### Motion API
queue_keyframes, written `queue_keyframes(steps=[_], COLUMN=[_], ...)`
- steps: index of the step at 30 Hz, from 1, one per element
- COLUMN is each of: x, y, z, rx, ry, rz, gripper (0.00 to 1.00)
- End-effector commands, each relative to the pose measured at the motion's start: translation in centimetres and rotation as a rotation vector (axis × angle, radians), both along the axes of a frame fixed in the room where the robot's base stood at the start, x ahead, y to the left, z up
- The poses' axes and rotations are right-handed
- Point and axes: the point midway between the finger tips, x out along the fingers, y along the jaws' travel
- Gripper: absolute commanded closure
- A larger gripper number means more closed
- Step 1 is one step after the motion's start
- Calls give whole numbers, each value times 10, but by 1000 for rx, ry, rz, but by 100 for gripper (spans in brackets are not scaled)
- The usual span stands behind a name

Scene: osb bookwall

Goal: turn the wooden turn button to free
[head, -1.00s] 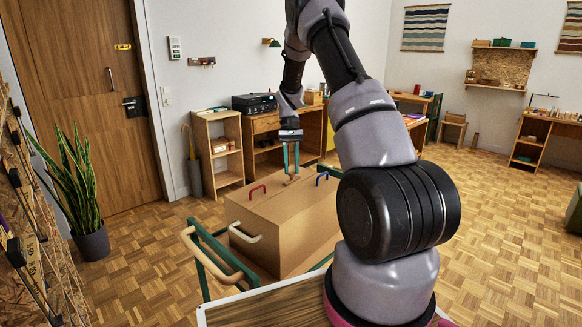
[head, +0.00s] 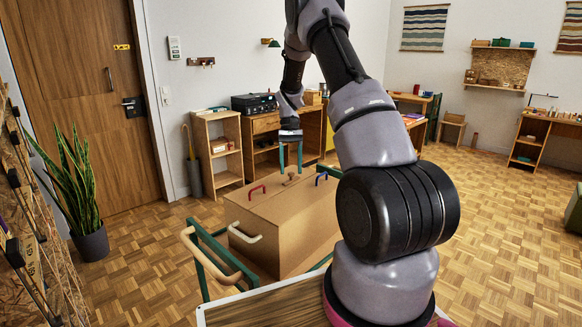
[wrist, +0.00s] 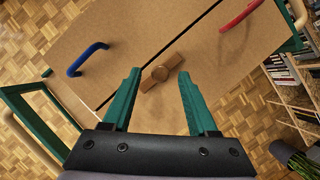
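The cardboard-brown box (head: 275,225) has a red handle (head: 257,190), a blue handle (head: 322,177) and a cream side handle (head: 244,235). It sits in a green-framed cart with a wooden push bar (head: 215,262).

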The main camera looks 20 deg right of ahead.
Motion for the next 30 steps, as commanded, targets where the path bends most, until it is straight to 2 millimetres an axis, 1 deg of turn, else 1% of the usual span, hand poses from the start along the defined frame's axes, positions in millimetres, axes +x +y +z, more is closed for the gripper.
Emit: queue_keyframes(steps=[2,5,8,12,15,18,21,24,30], x=[2,6,13,24,30,35,38,39,39], y=[-1,-2,-4,-8,-10,-12,-13,-14,-14], z=[3,14,31,58,75,88,96,99,100], rx=[0,0,0,-1,-1,-1,-1,-1,0], ry=[-2,-3,-4,-5,-4,-3,-2,-1,0], rz=[1,0,0,0,-1,0,0,-1,-1], gripper=[41,41,41,41,41,41,41,41,41])
